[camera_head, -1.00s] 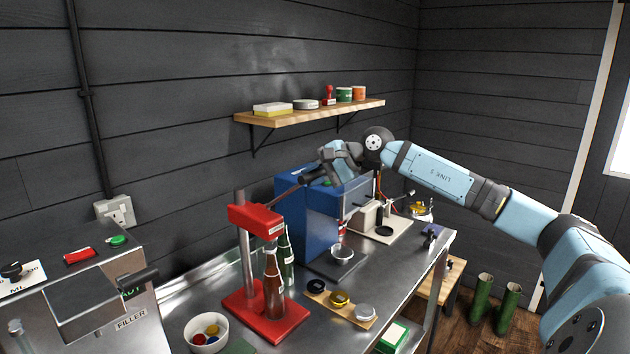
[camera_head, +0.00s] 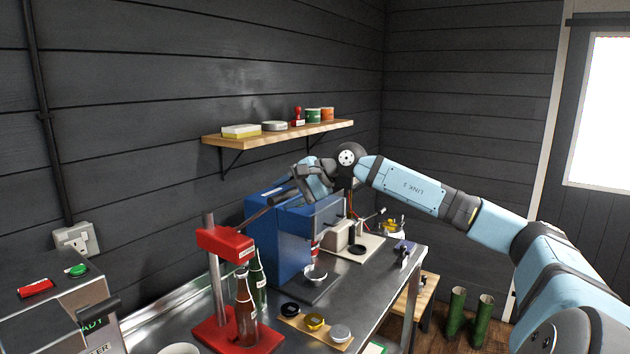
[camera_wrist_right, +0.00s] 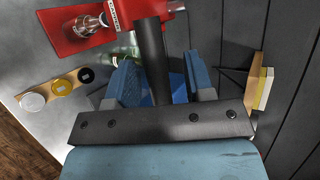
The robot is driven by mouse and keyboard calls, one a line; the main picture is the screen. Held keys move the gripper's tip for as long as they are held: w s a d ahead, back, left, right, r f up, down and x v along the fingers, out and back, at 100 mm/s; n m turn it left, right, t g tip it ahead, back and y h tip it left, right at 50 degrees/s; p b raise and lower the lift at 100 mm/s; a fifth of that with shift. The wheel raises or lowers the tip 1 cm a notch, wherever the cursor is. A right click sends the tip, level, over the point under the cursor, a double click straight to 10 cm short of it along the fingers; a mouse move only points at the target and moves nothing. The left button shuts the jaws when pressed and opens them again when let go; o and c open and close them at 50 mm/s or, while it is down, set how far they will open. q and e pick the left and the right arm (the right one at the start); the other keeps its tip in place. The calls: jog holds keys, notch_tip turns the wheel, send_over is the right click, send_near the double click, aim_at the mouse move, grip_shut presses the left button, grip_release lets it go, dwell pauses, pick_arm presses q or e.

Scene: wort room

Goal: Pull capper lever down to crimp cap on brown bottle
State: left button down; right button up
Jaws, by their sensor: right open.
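The red capper (camera_head: 226,243) stands on the steel bench, its dark lever (camera_head: 262,211) slanting up and right from the head. The brown bottle (camera_head: 246,315) stands upright on the capper's red base, below the head; whether a cap sits on it is too small to tell. My right gripper (camera_head: 304,183) is at the upper end of the lever. In the right wrist view, the lever (camera_wrist_right: 151,60) runs between the two open blue fingers (camera_wrist_right: 160,78), with gaps on both sides. The bottle (camera_wrist_right: 88,27) also shows there. My left gripper is out of view.
A blue machine (camera_head: 280,240) stands close behind the lever, under my right gripper. A green bottle (camera_head: 257,278) stands behind the brown one. A wooden strip (camera_head: 298,322) with several round pieces lies to the right. A wall shelf (camera_head: 280,134) hangs above.

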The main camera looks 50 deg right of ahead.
jog(key=b+v, duration=0.4)
jog(key=v, duration=0.1)
jog(key=shift+f+b, duration=0.15)
jog(key=shift+b, duration=0.15)
jog(key=b+v, duration=0.2)
jog(key=v, duration=0.5)
jog(key=shift+s+r, duration=0.2)
jog(key=shift+r, duration=0.2)
